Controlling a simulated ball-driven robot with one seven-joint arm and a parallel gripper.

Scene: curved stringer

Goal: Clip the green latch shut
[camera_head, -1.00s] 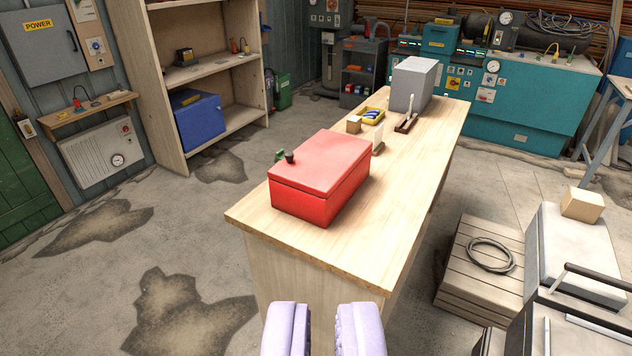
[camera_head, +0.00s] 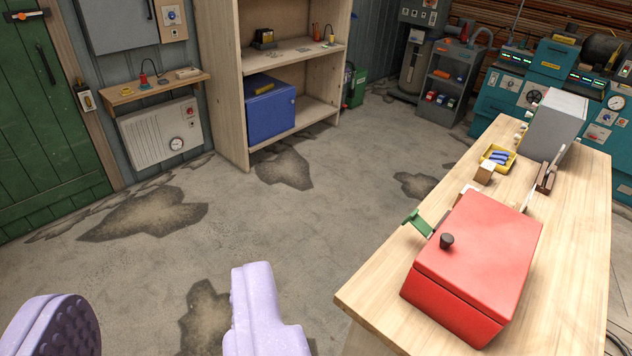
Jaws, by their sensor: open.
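A red box (camera_head: 480,268) with its lid down sits on the near end of the wooden workbench (camera_head: 568,255). A dark knob (camera_head: 447,241) stands on the lid near its left edge. The green latch (camera_head: 417,222) sticks out from the box's left side and appears swung away from it. My gripper (camera_head: 165,325) is open and empty at the bottom left, its two lilac fingers wide apart. It is in front of the floor, to the left of the workbench and apart from the box and latch.
On the bench behind the box are a yellow tray (camera_head: 498,157), a small wooden block (camera_head: 485,172) and a grey box (camera_head: 555,124). A shelf unit with a blue box (camera_head: 270,107) stands at the back. The floor left of the bench is clear.

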